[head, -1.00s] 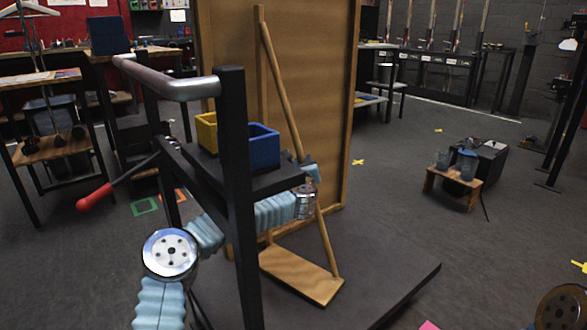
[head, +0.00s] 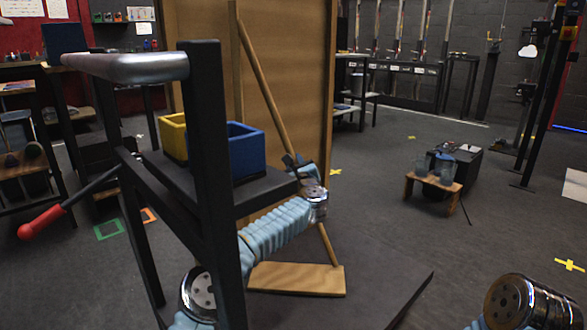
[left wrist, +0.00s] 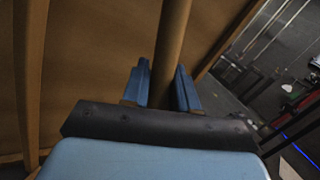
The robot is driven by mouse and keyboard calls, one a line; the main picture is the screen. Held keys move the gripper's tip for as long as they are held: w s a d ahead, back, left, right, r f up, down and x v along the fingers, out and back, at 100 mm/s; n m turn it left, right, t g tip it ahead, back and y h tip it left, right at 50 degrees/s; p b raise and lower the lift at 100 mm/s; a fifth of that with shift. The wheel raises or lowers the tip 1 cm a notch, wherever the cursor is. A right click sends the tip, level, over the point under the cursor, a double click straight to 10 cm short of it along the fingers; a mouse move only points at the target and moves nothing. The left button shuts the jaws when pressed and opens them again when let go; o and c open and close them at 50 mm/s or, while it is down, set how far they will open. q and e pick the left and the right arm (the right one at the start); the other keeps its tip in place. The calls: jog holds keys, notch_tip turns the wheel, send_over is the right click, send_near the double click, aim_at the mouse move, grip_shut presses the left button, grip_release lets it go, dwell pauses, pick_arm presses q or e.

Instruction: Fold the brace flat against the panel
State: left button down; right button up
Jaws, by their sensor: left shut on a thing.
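The brace (head: 262,84) is a slanted wooden pole. It leans away from the tall wooden panel (head: 300,60), from near the top down to a flat wooden board (head: 297,279) on the dark base. My left gripper (head: 300,164) is shut on the brace in its lower half. In the left wrist view, the blue fingers (left wrist: 161,88) sit on either side of the brace (left wrist: 172,38), with the panel (left wrist: 100,50) behind. The brace stands apart from the panel at its lower end. My right gripper is out of view; only part of my right arm shows.
A black cart with a grey handle (head: 125,67) stands close in front, carrying a yellow bin (head: 172,135) and a blue bin (head: 238,152). A red-tipped lever (head: 40,224) sticks out left.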

pick_arm(q)
jog(key=shift+w+r, duration=0.15)
jog(key=shift+w, duration=0.15)
jog(key=c, duration=1)
grip_release()
jog(key=shift+d, duration=0.1)
jog(key=v, duration=1.3)
jog(key=shift+s+d+f, duration=0.1)
jog(key=shift+s+f, duration=0.2)
jog(key=shift+s, duration=0.05)
jog(key=shift+c, duration=0.2)
